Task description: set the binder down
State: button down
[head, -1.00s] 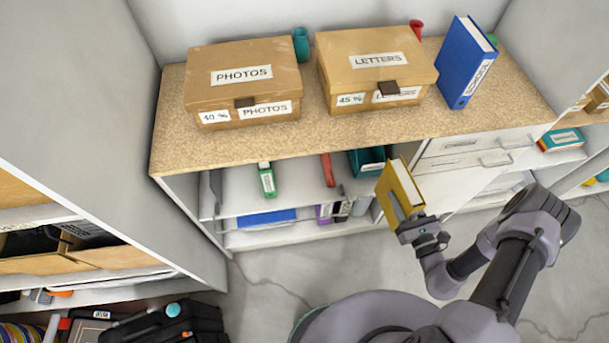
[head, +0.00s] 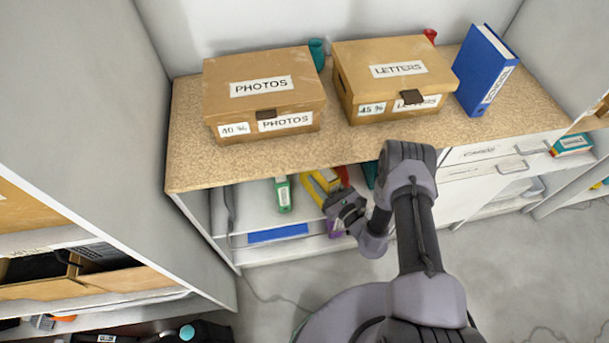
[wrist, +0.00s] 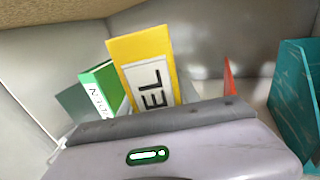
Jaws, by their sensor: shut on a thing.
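The yellow binder (head: 313,188) is held upright by my gripper (head: 342,207) in the open shelf bay under the countertop. In the wrist view the yellow binder (wrist: 142,55) shows a white label reading "EL", and its lower part is hidden behind my gripper (wrist: 165,112). My gripper is shut on it. A green binder (head: 283,194) stands just left of it; it also shows in the wrist view (wrist: 102,88). I cannot tell whether the yellow binder touches the shelf board (head: 255,215).
A red item (wrist: 229,78) and a teal holder (wrist: 293,95) stand to the right in the bay. The countertop (head: 200,165) overhangs it, carrying the PHOTOS box (head: 235,98), LETTERS box (head: 365,95) and blue binder (head: 482,75). A blue item (head: 278,233) lies on the lower shelf.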

aim_at(331, 196)
jog(key=shift+w+a+f+b, duration=0.6)
jog(key=shift+w+a+f, duration=0.05)
jog(key=shift+w, duration=0.2)
jog(key=shift+w+a+f+b, duration=0.6)
jog(key=shift+w+a, duration=0.1)
jog(key=shift+w, duration=0.1)
jog(key=shift+w+a+f+b, duration=0.6)
jog(key=shift+w+a+f, duration=0.05)
jog(key=shift+w, duration=0.2)
jog(key=c, duration=0.9)
grip_release()
jog(key=shift+r+p, duration=0.3)
jog(key=shift+p, duration=0.05)
jog(key=p+v, duration=0.3)
jog(key=v, duration=0.8)
jog(key=shift+s+d, duration=0.2)
jog(key=shift+s, duration=0.05)
jog(key=shift+s+d, duration=0.1)
jog(key=shift+s, duration=0.15)
jog(key=shift+f, duration=0.1)
